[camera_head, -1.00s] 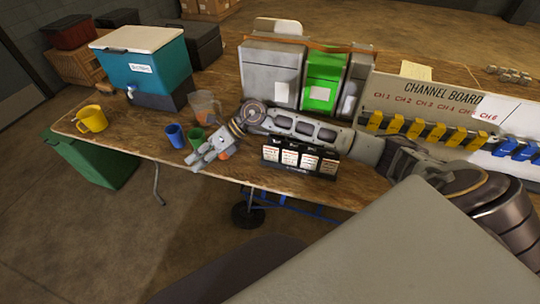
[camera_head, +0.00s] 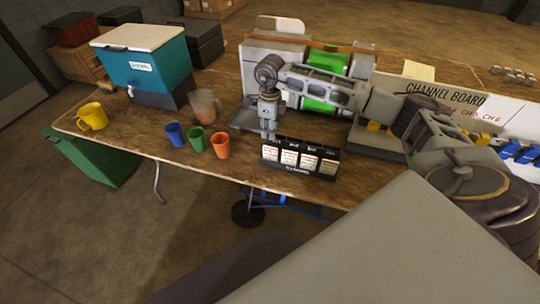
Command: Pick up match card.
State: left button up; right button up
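A black rack (camera_head: 302,171) stands near the table's front edge and holds several upright units with white labelled faces. A pale yellow paper (camera_head: 418,70) and a white sheet (camera_head: 503,113) lie at the right, by the channel board. I cannot tell which of these, if any, is the match card. My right gripper (camera_head: 269,133) points down just above and behind the left end of the rack. Its fingers are small and close together, and I see nothing held in them. Whether they are open is unclear. My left gripper is not in view.
Blue (camera_head: 175,134), green (camera_head: 196,141) and orange (camera_head: 219,146) cups stand left of the rack, with a clear pitcher (camera_head: 205,106) behind. A yellow mug (camera_head: 92,116) and teal cooler (camera_head: 145,65) are farther left. My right arm covers part of the channel board (camera_head: 445,97) and the cases.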

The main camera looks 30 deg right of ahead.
aim_at(270, 147)
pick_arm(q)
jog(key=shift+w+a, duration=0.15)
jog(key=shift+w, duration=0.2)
pick_arm(e)
jog(key=shift+f, duration=0.1)
jog(key=shift+f, duration=0.6)
notch_tip(270, 147, down, 6)
jog(key=shift+f, duration=0.1)
jog(key=shift+f+p, duration=0.3)
jog(key=shift+f, duration=0.25)
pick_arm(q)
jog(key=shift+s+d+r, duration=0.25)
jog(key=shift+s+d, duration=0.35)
